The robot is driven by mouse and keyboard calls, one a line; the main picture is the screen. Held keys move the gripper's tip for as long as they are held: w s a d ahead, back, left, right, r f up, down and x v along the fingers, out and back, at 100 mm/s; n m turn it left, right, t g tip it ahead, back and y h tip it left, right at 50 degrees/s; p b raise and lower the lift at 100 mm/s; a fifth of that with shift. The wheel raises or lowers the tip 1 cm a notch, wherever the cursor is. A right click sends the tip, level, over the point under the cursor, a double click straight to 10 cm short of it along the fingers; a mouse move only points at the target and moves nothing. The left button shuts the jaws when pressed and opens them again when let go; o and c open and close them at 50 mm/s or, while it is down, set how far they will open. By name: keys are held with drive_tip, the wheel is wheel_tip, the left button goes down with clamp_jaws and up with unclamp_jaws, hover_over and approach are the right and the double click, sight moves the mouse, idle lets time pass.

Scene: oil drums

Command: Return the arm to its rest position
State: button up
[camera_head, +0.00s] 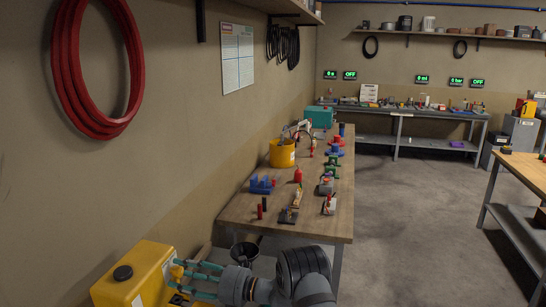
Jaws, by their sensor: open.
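My arm reaches in from the bottom of the head camera view, with its thick dark grey joint near the bottom middle. My gripper (181,277) points left, with its teal fingers apart. It is beside the right side of a yellow canister (148,275) with a black cap, at the lower left. The fingertips overlap the canister's edge in the picture, and I cannot tell whether they touch it. I see nothing held between the fingers. The rest position itself is not marked in view.
A wooden workbench (248,208) with a yellow bucket (282,156), blue block (261,185) and several small tools stands ahead along the left wall. A dark funnel-like container (244,252) is close above my arm. Another table (527,170) stands right. The floor (420,225) between is clear.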

drive_tip(key=n, duration=0.6)
drive_tip(key=shift+n, duration=0.3)
drive_tip(key=n+p, duration=0.1)
drive_tip(key=n, duration=0.2)
drive_tip(key=shift+n, duration=0.3)
drive_tip(key=n+p, duration=0.1)
drive_tip(key=n, duration=0.2)
drive_tip(key=shift+w+d, duration=0.1)
drive_tip(key=shift+d+f, duration=0.1)
drive_tip(key=shift+d, duration=0.45)
drive_tip(key=shift+n+b, duration=0.3)
